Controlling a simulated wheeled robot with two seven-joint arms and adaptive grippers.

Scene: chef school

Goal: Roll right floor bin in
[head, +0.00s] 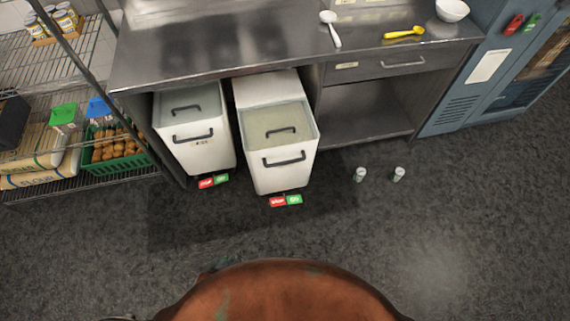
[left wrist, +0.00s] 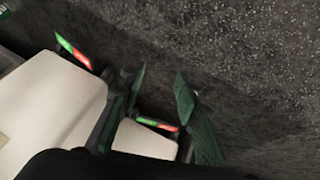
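The right floor bin (head: 281,165) is a white box with a clear lid and a dark front handle. It sticks out from under the steel counter, farther than the left floor bin (head: 192,140) beside it. In the left wrist view, which looks upside down, the right bin (left wrist: 50,110) is the large white shape at left and the left bin (left wrist: 147,140) is the smaller one. My left gripper (left wrist: 160,72) has its two dark green fingers apart with nothing between them. The head view does not clearly show it. My right gripper is in neither view.
Red and green stop/go tags (head: 286,200) sit at the bins' front bases. Two small shakers (head: 360,174) stand on the floor to the right. A wire shelf with a green crate (head: 117,165) is at left. The steel counter (head: 235,50) overhangs the bins. The floor in front is clear.

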